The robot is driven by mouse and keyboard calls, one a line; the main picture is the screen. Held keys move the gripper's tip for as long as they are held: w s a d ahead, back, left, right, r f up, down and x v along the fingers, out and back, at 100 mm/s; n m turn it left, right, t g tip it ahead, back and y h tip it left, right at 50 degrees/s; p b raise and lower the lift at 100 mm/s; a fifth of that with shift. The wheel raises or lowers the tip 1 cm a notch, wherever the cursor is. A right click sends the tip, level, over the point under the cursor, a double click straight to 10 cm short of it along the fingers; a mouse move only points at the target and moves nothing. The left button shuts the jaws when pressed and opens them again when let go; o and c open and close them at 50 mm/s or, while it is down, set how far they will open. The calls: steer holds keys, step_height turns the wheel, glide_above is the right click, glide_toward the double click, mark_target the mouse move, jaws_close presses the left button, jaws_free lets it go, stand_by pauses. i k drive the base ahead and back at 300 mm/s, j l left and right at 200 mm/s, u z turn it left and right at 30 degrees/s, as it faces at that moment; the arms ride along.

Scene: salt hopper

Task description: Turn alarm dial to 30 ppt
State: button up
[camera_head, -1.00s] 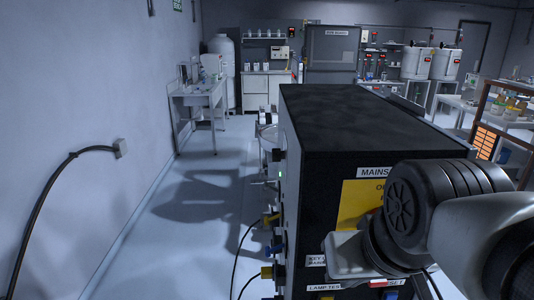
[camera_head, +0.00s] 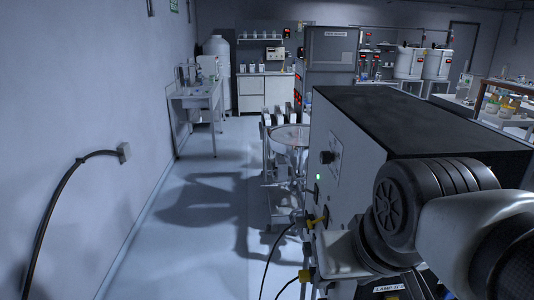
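A black-topped cabinet (camera_head: 405,118) stands close in front of me at the right, and its left face shows at a steep angle. A dark round knob (camera_head: 327,157) sticks out from a light panel on that face. I cannot tell whether it is the alarm dial, and no scale or ppt mark is readable. A small green light (camera_head: 317,188) is lower on the same face. My arm crosses the cabinet's near side and hides much of it.
A black cable runs to a wall box (camera_head: 124,152) at the left. The floor (camera_head: 150,260) between wall and cabinet is clear.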

mark_target(325, 157)
steer(key=i+j, duration=0.15)
steer(key=j, duration=0.2)
steer(key=i+j, duration=0.1)
steer(key=j, duration=0.25)
steer(key=i+j+z, duration=0.1)
steer(key=j, duration=0.25)
steer(key=i+j, duration=0.2)
steer(key=j, duration=0.15)
